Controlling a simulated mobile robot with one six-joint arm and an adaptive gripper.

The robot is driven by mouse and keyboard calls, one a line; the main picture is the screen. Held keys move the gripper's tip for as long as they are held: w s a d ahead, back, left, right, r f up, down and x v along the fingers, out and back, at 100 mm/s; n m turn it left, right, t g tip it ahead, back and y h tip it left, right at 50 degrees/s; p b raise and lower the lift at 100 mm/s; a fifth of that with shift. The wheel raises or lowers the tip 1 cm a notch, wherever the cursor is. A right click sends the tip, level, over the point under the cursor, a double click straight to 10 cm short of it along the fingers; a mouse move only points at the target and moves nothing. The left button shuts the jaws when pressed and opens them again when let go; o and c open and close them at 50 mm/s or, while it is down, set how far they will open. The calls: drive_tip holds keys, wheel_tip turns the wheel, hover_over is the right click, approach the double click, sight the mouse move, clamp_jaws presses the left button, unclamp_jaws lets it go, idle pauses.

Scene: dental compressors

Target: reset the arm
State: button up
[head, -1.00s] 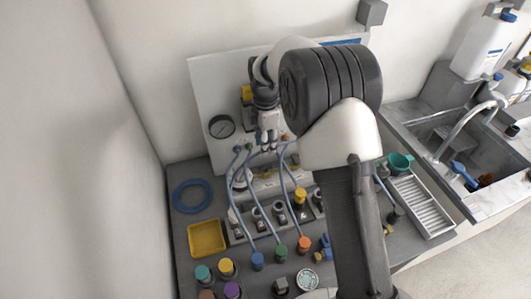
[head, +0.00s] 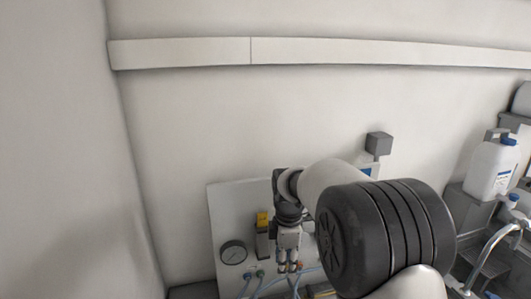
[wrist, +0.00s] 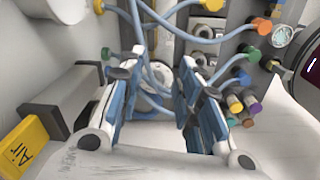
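My gripper (head: 289,266) hangs pointing down in front of the white panel (head: 226,215) in the head view, with my arm coming in from the right. In the wrist view my gripper (wrist: 164,75) has its two blue-padded fingers spread apart, and nothing sits between the pads. Blue hoses (wrist: 200,43) run behind and beyond the fingers; I cannot tell whether any touch them.
A round gauge (head: 233,252) is left of my gripper on the panel. A yellow block marked "Air" (wrist: 24,146) is close at the wrist view's lower left. Several coloured caps (wrist: 240,105) lie right. A white jug (head: 492,168) stands far right.

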drive_tip(key=s+d+r+m+t, duration=0.15)
drive_tip(key=s+r+m, duration=0.25)
drive_tip(key=s, duration=0.4)
drive_tip(key=s+d+r+m, duration=0.3)
drive_tip(key=s+r+m, duration=0.2)
drive_tip(key=s, duration=0.2)
drive_tip(key=s+d+r+m+t, duration=0.1)
drive_tip(key=s+d+r+m, duration=0.25)
drive_tip(key=s, duration=0.45)
drive_tip(key=s+f+m+t, duration=0.1)
drive_tip(key=s+f+m, duration=0.1)
drive_tip(key=s+m, duration=0.4)
drive_tip(key=s+b, duration=0.1)
drive_tip(key=s, duration=0.2)
drive_tip(key=shift+s+d, duration=0.25)
drive_tip(key=shift+s, duration=0.05)
drive_tip(key=shift+t, duration=0.25)
drive_tip(key=shift+c, duration=0.2)
